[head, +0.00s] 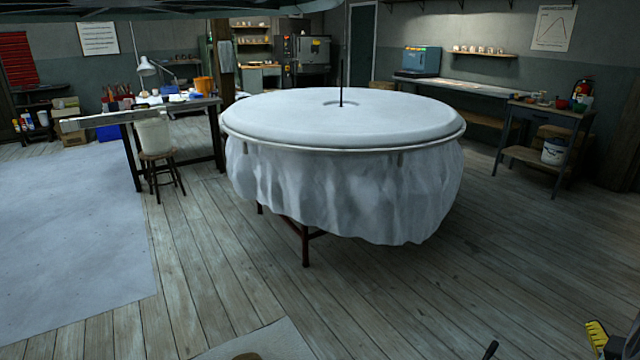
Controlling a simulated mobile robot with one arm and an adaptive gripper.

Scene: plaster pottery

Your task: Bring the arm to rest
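The task names only my arm. My gripper does not show clearly in the head view, so I cannot see whether it is open or shut or holds anything. Dark shapes run along the top edge of the view, and I cannot tell what they are.
A large round white-topped table (290,118) draped in pale cloth stands mid-room. A workbench (125,113) and a stool (160,156) stand left, a side table (545,110) right. A yellow object (597,336) is at the lower right. The plank floor (400,290) in front is largely clear.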

